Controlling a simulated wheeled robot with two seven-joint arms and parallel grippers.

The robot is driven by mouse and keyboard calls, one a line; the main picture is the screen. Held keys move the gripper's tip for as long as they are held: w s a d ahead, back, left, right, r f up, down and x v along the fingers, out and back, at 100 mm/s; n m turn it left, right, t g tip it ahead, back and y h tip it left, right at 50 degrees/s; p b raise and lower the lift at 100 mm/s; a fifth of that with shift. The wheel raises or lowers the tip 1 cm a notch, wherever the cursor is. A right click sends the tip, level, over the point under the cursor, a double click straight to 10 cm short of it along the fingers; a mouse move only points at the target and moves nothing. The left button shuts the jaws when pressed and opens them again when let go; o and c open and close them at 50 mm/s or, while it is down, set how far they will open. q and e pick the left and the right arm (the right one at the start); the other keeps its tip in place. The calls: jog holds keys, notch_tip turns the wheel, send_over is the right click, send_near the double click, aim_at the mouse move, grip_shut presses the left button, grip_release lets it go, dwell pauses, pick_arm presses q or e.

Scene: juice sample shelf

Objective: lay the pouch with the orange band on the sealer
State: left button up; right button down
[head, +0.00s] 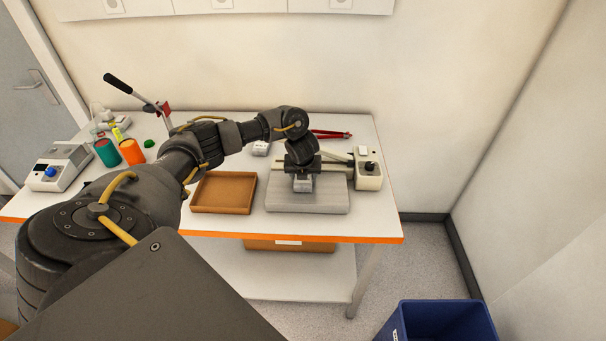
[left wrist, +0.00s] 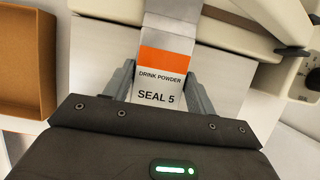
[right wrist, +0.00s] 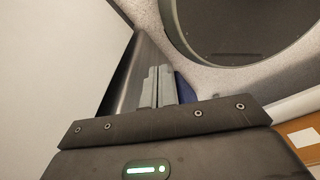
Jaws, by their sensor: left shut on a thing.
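The pouch is white with an orange band and the words "DRINK POWDER SEAL 5"; it shows in the left wrist view (left wrist: 165,62) and in the head view (head: 303,185). My left gripper (head: 303,177) is shut on the pouch, its fingers along the pouch's two sides. It hangs over the sealer's grey plate (head: 290,204). I cannot tell whether the pouch touches the plate. The sealer's cream body (head: 369,178) stands to the right, and its cream bars cross the top of the left wrist view (left wrist: 235,36). My right gripper (right wrist: 157,88) has its fingers together, empty, away from the table.
A brown tray (head: 224,210) lies left of the sealer plate. Red-handled pliers (head: 332,134) lie behind the sealer. An orange container (head: 132,152), a green container (head: 107,152) and a device with a blue knob (head: 60,166) stand at the left. A blue bin (head: 445,320) is on the floor.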

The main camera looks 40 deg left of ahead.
pick_arm(q)
jog(key=o, duration=1.1)
jog(key=shift+r, duration=0.3)
jog(key=p+v, duration=0.2)
jog(key=v, duration=0.7)
jog(key=shift+r+p, duration=0.1)
jog(key=shift+p, duration=0.3)
jog(key=shift+s+d+r, duration=0.2)
jog(key=shift+s+r, duration=0.05)
jog(key=shift+r, duration=0.25)
